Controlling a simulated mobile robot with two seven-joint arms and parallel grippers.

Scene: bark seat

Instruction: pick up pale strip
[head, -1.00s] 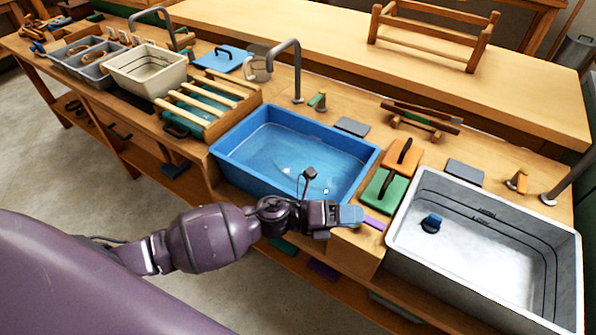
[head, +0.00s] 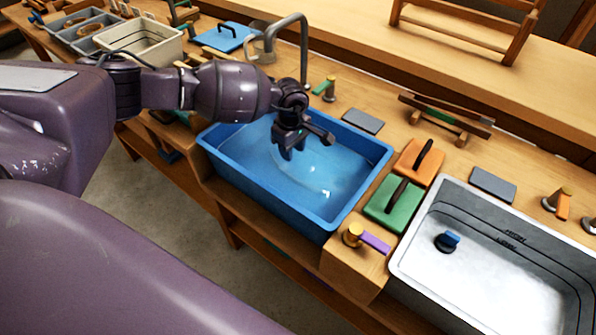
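The blue basin (head: 225,165) holds clear blue water in the middle of the bench. Small whitish patches (head: 322,192) show in the water; I cannot tell whether they are a pale strip or only glare. No other pale strip stands out clearly. My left gripper (head: 304,148) is over the basin, pointing down, with its two dark fingers spread apart and nothing visible between them. It is up and left of the whitish patches, and its height above the water is hard to judge. My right gripper is not in view.
A curved grey tap (head: 303,50) stands behind the basin. A grey sink (head: 480,270) is at the right. Between them lie a green block (head: 385,212), an orange block (head: 410,165) and a purple-handled brass piece (head: 376,243). Trays line the far left.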

